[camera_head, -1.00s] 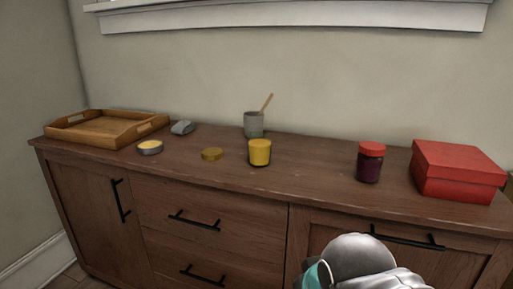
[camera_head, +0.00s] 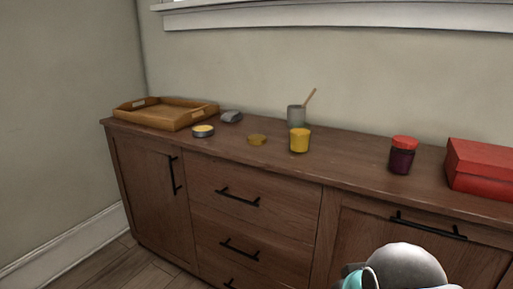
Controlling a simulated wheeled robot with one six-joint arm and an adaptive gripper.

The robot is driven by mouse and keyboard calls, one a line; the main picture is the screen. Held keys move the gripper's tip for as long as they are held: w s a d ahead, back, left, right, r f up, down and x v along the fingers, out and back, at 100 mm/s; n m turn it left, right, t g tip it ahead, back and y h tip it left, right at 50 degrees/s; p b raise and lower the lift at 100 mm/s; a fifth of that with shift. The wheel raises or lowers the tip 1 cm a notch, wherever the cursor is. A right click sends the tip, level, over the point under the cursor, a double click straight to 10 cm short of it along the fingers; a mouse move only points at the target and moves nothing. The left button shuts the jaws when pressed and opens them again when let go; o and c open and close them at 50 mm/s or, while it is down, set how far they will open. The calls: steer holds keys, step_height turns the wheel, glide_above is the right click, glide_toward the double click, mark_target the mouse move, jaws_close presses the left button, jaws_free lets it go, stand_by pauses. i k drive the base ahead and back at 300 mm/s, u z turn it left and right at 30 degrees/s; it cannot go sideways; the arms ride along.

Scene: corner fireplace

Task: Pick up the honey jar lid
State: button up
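Part of my arm shows at the bottom right, in front of the sideboard and well away from the lid. My gripper's fingers are not in the picture.
On the sideboard (camera_head: 350,165) stand a wooden tray (camera_head: 165,113), a small tin (camera_head: 203,131), a grey object (camera_head: 231,117), a grey cup with a stick (camera_head: 296,116), a red-lidded dark jar (camera_head: 402,155) and a red box (camera_head: 482,170). Floor shows at lower left.

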mark_target(258, 139)
steer(key=z, duration=0.05)
steer(key=k, duration=0.95)
steer(key=u, duration=1)
steer(key=i, duration=1.3)
steer(key=z, duration=0.6)
steer(key=i, duration=0.6)
steer(key=z, duration=0.65)
